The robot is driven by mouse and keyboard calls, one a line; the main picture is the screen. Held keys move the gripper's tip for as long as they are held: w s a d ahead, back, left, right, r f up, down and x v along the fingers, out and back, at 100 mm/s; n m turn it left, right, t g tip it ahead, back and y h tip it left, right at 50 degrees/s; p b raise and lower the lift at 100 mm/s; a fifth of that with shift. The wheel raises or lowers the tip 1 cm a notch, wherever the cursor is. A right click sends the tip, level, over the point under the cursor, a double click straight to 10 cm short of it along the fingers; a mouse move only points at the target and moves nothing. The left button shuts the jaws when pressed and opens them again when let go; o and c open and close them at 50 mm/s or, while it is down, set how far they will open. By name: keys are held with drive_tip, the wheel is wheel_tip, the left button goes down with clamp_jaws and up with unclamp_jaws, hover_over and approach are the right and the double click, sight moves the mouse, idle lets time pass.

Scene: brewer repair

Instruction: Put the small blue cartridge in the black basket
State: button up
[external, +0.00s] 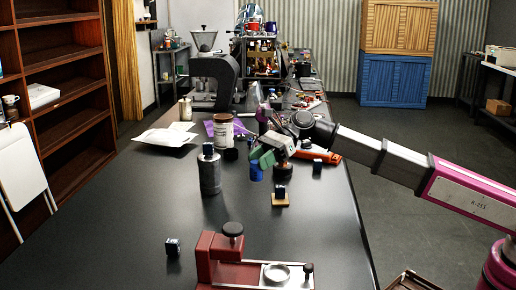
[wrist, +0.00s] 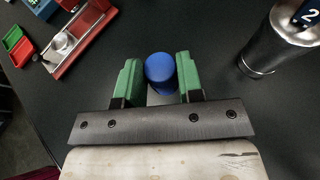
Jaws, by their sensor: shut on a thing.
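The small blue cartridge (wrist: 160,67) is a round-topped blue cylinder between the green fingers of my gripper (wrist: 158,78) in the wrist view. My gripper is shut on it. In the external view, my gripper (external: 262,160) is above the middle of the black table, with the cartridge (external: 256,172) hanging below the fingers, apparently clear of the tabletop. I cannot make out a black basket for certain; only the rim of a dark brown crate (external: 412,281) shows at the bottom right edge.
A grey cylinder (external: 209,174) with a dark cube on top stands left of my gripper. A small cube on a wooden block (external: 280,201) is close at right. A red fixture (external: 214,256) and a loose dark cube (external: 173,247) are in front. The left front tabletop is clear.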

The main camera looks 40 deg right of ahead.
drive_tip(key=w+d+f, duration=0.1)
drive_tip(key=w, duration=0.1)
drive_tip(key=w+d+f, duration=0.1)
drive_tip(key=w+f, duration=0.1)
drive_tip(key=w, duration=0.1)
drive_tip(key=w+f, duration=0.1)
drive_tip(key=w, duration=0.1)
drive_tip(key=shift+w+d+f, duration=0.25)
drive_tip(key=shift+d+f, duration=0.15)
drive_tip(key=shift+f, duration=2)
drive_tip(key=shift+f, duration=0.1)
drive_tip(key=o, duration=0.9)
drive_tip(key=v, duration=1.1)
drive_tip(key=shift+o, duration=0.6)
drive_tip(key=shift+d+r, duration=0.35)
drive_tip(key=shift+d, duration=0.15)
